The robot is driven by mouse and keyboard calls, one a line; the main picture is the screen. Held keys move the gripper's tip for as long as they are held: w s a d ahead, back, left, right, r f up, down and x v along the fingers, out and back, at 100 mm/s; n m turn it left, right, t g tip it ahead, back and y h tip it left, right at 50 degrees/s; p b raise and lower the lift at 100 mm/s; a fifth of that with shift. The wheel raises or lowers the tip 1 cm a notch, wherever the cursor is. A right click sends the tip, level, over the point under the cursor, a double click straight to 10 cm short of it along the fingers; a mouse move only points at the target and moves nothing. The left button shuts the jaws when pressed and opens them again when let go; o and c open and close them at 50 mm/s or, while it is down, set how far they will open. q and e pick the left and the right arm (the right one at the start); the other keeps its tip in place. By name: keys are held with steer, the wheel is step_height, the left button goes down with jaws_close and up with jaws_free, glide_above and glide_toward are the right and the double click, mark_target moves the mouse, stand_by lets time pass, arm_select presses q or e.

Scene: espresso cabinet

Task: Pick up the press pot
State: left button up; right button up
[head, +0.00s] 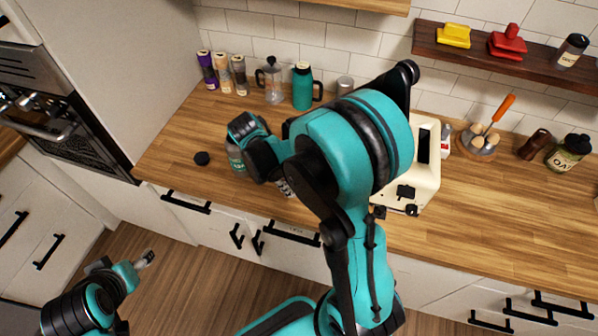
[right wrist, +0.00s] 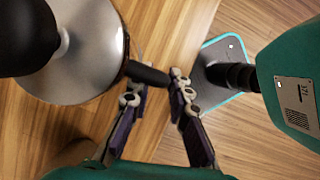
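In the head view a press pot (head: 271,82) with a clear body, metal top, black knob and handle stands at the back of the counter. In the right wrist view a round metal lid (right wrist: 92,75) with a black knob and a black handle (right wrist: 147,73) is close up. I cannot tell whether it is that pot. My right gripper (right wrist: 155,88) is open, its fingertips apart at this handle; I cannot tell whether they touch it. My arm hides much of this spot in the head view. My left gripper (head: 146,259) is low over the floor, away from the counter.
A teal jug (head: 303,88), metal cup (head: 345,85) and several spice jars (head: 222,73) stand along the back. A cream machine (head: 424,170) stands to the right. The counter's left part is mostly clear.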

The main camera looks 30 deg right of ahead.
steer(key=shift+x, duration=0.8)
jaws_close()
steer(key=shift+r, duration=0.15)
